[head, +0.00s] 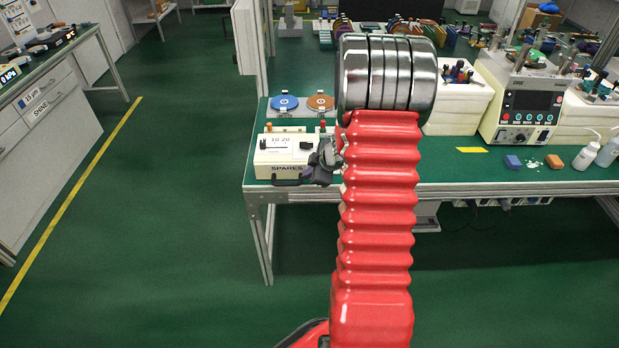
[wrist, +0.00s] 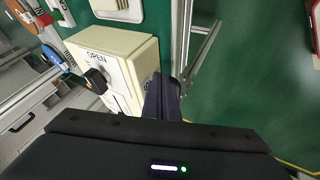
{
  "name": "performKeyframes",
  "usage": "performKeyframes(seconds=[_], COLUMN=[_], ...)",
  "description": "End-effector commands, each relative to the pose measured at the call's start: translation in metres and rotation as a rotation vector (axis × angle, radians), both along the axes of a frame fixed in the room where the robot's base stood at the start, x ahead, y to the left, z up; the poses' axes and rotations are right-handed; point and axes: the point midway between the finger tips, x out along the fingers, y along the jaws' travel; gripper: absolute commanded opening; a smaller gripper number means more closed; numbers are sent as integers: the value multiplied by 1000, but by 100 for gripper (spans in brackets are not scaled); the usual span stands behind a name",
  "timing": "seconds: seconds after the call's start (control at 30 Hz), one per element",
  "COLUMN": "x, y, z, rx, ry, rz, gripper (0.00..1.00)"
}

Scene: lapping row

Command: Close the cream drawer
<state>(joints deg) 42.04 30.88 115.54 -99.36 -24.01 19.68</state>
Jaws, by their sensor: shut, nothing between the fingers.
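A cream drawer unit marked SPARES (head: 285,160) sits at the front left corner of the green bench. A dark handle (head: 287,182) shows low on its front. My gripper (head: 325,163) is at the unit's right front corner. In the wrist view, a cream box (wrist: 112,45) bears the word OPEN and a black knob (wrist: 95,80). My gripper's dark fingers (wrist: 163,98) are shut and empty beside this box's right edge. I cannot tell whether they touch it. How far the drawer stands out is not clear.
Blue (head: 284,103) and orange (head: 320,103) discs lie behind the unit. A cream machine with a screen (head: 525,105) and bottles (head: 587,152) stand at the right of the bench (head: 430,175). A bench with drawers (head: 45,125) stands left. The floor between is clear.

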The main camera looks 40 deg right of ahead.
Motion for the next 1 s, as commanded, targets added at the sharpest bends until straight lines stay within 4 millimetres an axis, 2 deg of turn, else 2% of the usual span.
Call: performKeyframes(seconds=[0.2,1.0], x=[-17,-71], y=[18,18], z=[1,74], rx=[3,4], ry=[1,1], rz=[6,7], gripper=[0,0])
